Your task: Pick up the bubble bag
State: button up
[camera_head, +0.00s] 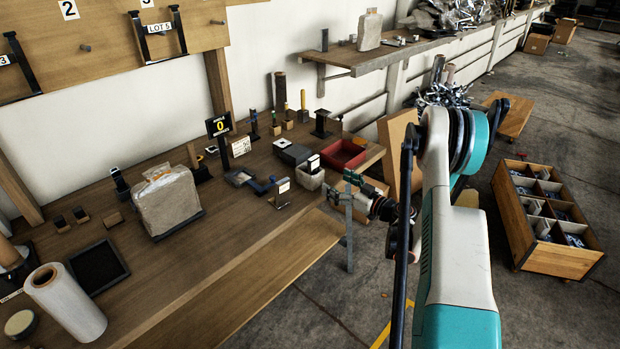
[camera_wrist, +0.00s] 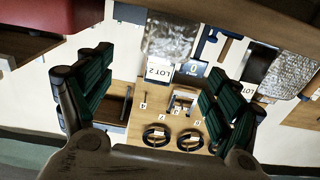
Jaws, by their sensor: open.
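In the wrist view, a silvery, crinkled bag (camera_wrist: 170,40) that looks like bubble wrap shows beyond my fingers, by a LOT 2 label. A second crinkled silvery bag (camera_wrist: 282,72) shows at the right, partly behind a finger. I cannot tell which one is the bubble bag. In the head view, a cloudy beige-grey bag (camera_head: 167,202) stands upright on the workbench; it may also be one. My gripper (camera_head: 368,203) is beyond the bench's front edge, right of and apart from that bag. In the wrist view its green-padded fingers (camera_wrist: 155,95) are wide apart with nothing between them.
The wooden workbench (camera_head: 225,205) holds a white roll (camera_head: 66,303), a black tray (camera_head: 98,267), a red tray (camera_head: 343,154) and a sign (camera_head: 220,126). A similar bag (camera_head: 369,30) stands on the shelf behind. A divided wooden crate (camera_head: 548,218) is on the floor at right.

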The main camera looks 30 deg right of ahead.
aim_at(321, 174)
jog(key=b+x, duration=0.1)
jog(key=x, duration=0.5)
jog(key=shift+w+a, duration=0.2)
jog(key=shift+w, duration=0.15)
jog(key=shift+a+b+x, duration=0.15)
jog(key=shift+b+x, duration=0.6)
jog(key=shift+x, duration=0.6)
jog(key=shift+a+b+x, duration=0.15)
jog(key=shift+b+x, duration=0.6)
jog(key=shift+x, duration=0.6)
jog(key=shift+s, duration=0.1)
jog(key=c, duration=1.1)
